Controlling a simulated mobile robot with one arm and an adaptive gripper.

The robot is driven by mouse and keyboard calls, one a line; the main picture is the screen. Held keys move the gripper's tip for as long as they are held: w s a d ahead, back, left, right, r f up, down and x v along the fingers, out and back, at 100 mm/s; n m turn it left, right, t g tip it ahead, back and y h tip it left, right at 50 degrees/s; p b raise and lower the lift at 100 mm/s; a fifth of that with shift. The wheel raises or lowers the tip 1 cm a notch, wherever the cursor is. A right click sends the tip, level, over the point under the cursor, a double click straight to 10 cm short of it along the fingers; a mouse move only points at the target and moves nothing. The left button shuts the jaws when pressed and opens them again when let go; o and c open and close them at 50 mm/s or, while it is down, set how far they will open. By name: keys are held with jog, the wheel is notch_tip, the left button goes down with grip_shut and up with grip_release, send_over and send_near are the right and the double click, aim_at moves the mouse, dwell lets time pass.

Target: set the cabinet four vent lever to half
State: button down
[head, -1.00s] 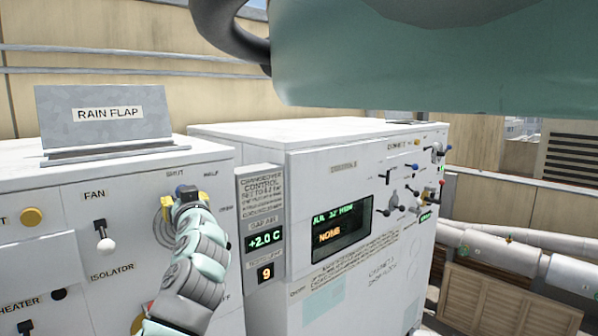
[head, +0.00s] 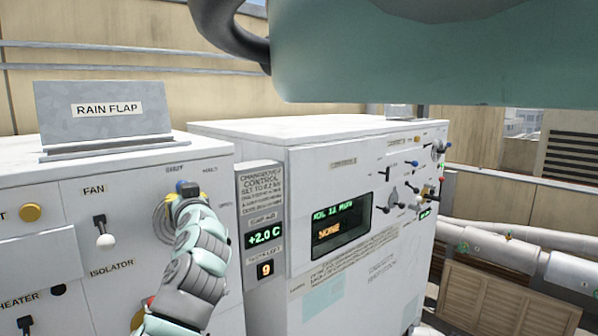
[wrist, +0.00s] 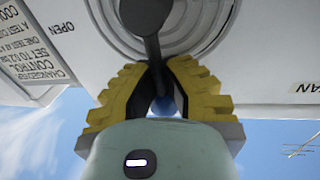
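The vent lever is a dark bar with a blue knob (head: 181,186) on a round grey dial (head: 160,222) on the left white cabinet. Labels SHUT, HALF and OPEN run around the dial from top to right. The knob points up, near SHUT. My gripper (head: 184,191) reaches it from below, hiding much of the dial. In the wrist view, turned over, the yellow fingers of my gripper (wrist: 158,68) close in on both sides of the lever shaft (wrist: 153,48); the blue knob (wrist: 164,106) sits between them. No cabinet number is readable on this cabinet.
A fan switch (head: 104,233) and a yellow button (head: 30,212) are left of the dial. A RAIN FLAP plate (head: 103,110) stands on top. A narrow control panel (head: 262,205) and a second cabinet (head: 305,165) with several levers are right. Pipes (head: 500,252) run beyond.

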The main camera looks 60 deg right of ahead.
jog(key=shift+s+d+m+g+y+b, duration=0.1)
jog(key=shift+s+d+m+y+b, duration=0.1)
jog(key=shift+d+m+b, duration=0.6)
jog(key=shift+s+d+m+g+y+b, duration=0.15)
jog(key=shift+d+m+b, duration=0.1)
jog(key=shift+m+b, duration=1.05)
jog(key=shift+s+d+m+g+y+b, duration=0.1)
jog(key=shift+s+d+m+y+b, duration=0.1)
jog(key=shift+d+m+b, duration=0.6)
jog(key=shift+a+h+b, duration=0.15)
jog(key=shift+h+b, duration=0.1)
jog(key=shift+b, duration=0.05)
jog(key=c, duration=1.3)
grip_release()
jog(key=o, duration=0.5)
jog(key=shift+f, duration=0.25)
jog(key=shift+o, duration=0.2)
jog(key=shift+w, duration=0.1)
jog(key=shift+a, duration=0.1)
jog(key=v, duration=1.2)
jog(key=shift+d, duration=0.25)
